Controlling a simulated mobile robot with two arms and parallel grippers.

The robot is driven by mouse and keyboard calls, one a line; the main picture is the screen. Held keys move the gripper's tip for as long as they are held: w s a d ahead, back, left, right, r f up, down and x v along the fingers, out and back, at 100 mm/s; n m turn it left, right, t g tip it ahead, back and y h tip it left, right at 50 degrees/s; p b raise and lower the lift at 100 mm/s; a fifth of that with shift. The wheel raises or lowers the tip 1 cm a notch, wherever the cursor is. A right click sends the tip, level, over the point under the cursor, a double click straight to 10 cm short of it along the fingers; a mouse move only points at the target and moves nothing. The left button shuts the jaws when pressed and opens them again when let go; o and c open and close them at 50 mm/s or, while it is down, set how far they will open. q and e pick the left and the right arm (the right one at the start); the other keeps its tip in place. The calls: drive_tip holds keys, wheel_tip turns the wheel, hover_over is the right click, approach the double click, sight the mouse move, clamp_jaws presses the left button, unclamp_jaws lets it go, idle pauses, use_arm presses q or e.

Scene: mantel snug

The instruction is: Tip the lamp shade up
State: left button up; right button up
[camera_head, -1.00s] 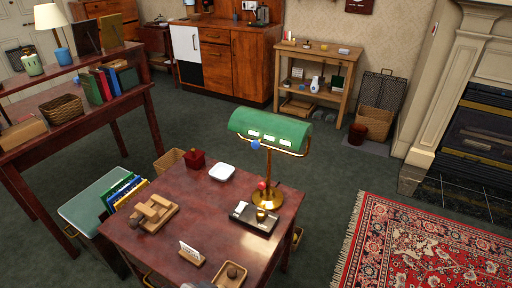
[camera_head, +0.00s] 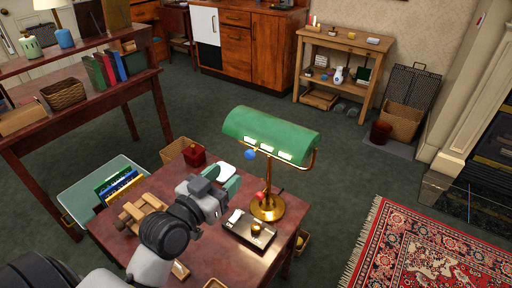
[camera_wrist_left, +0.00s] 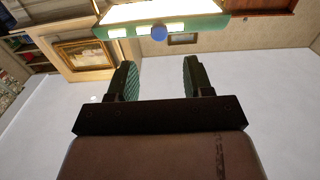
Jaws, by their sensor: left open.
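The lamp has a green shade (camera_head: 270,133) on a brass stem and base (camera_head: 267,208), standing on the dark red desk. A blue knob (camera_head: 250,154) sits at the shade's front lower edge, by bright lit windows, and a red knob (camera_head: 259,196) is low by the stem. My left gripper (camera_head: 232,184) is open and empty, below and left of the shade, apart from it. In the left wrist view, the open fingers (camera_wrist_left: 158,80) point up toward the shade's edge (camera_wrist_left: 205,28), with the blue knob (camera_wrist_left: 158,33) between them in line. My right gripper is not seen.
A black tray (camera_head: 250,231) stands close in front of the lamp base. The space right of the lamp is open.

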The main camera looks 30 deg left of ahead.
sight(248, 156)
use_arm(q)
drive_tip(key=w, duration=0.4)
drive_tip(key=shift+w+d+r, duration=0.1)
drive_tip(key=shift+d, duration=0.25)
drive_tip(key=w, duration=0.4)
drive_tip(key=shift+w+d+p, duration=0.15)
drive_tip(key=shift+d+p, duration=0.15)
drive_tip(key=shift+p, duration=0.05)
drive_tip(key=shift+w+d, duration=0.1)
drive_tip(key=shift+w, duration=0.65)
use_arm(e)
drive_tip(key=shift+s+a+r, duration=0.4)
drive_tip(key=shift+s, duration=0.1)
use_arm(q)
drive_tip(key=shift+c, duration=0.3)
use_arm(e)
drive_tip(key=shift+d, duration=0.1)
use_arm(q)
clamp_jaws()
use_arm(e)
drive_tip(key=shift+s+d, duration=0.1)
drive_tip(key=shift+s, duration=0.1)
